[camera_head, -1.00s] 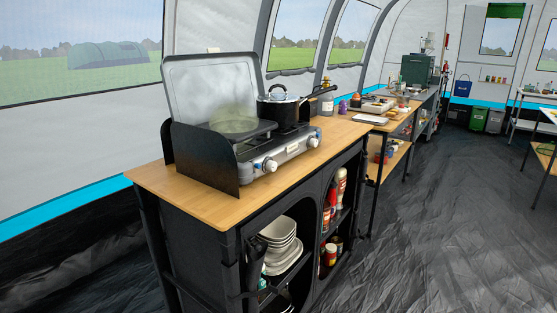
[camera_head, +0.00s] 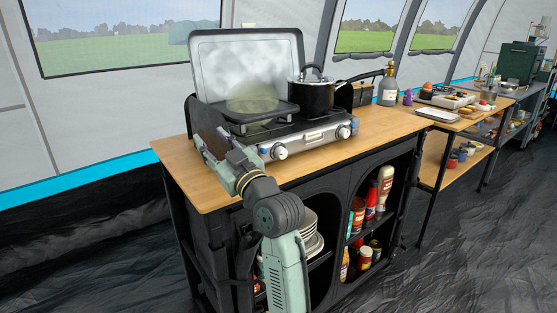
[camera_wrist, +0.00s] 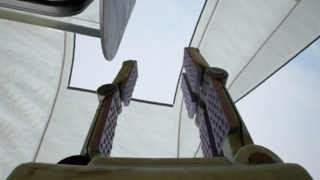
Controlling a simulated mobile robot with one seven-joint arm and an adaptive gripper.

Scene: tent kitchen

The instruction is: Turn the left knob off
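The two-burner camping stove (camera_head: 312,136) stands on the wooden counter with its lid (camera_head: 247,65) raised. On its front are the white left knob (camera_head: 279,152) and the right knob (camera_head: 343,131). The exact angle of the left knob is too small to tell. My gripper (camera_head: 208,152) is in front of the stove's left side, to the left of the left knob and apart from it. In the wrist view my gripper (camera_wrist: 159,75) is open, with nothing between its fingers. No knob shows in the wrist view, which faces the tent wall and windows.
A pan with faint steam (camera_head: 258,105) sits on the left burner and a black pot (camera_head: 311,92) on the right one. The counter (camera_head: 190,175) is bare at the left. Shelves below hold plates and bottles.

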